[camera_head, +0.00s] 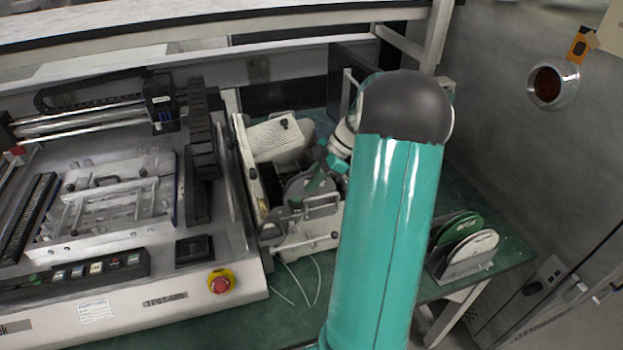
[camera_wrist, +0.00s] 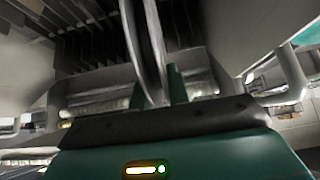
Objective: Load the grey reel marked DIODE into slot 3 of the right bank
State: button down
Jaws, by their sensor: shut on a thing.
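The grey reel (camera_head: 298,188) is seen at the bank on the right side of the machine. In the wrist view the grey reel (camera_wrist: 148,45) is edge-on and upright. My gripper (camera_head: 320,178) is shut on its rim; in the wrist view the green fingers (camera_wrist: 157,95) sit on either side of it. The bank (camera_head: 322,205) has light metal side walls and bars. Dark slot dividers (camera_wrist: 60,35) show at upper left in the wrist view. I cannot tell which slot the reel lines up with or how deep it sits. Its DIODE mark is not readable.
A rack (camera_head: 462,265) at right holds a green reel (camera_head: 460,227) and a white reel (camera_head: 474,250). The machine with a red stop button (camera_head: 220,283) fills the left. My arm hides part of the green bench (camera_head: 512,247). Thin white cables hang below the bank.

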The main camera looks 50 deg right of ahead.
jog(key=shift+f, duration=2.25)
jog(key=c, duration=0.9)
grip_release()
jog(key=shift+c, duration=0.2)
jog(key=shift+r, duration=4)
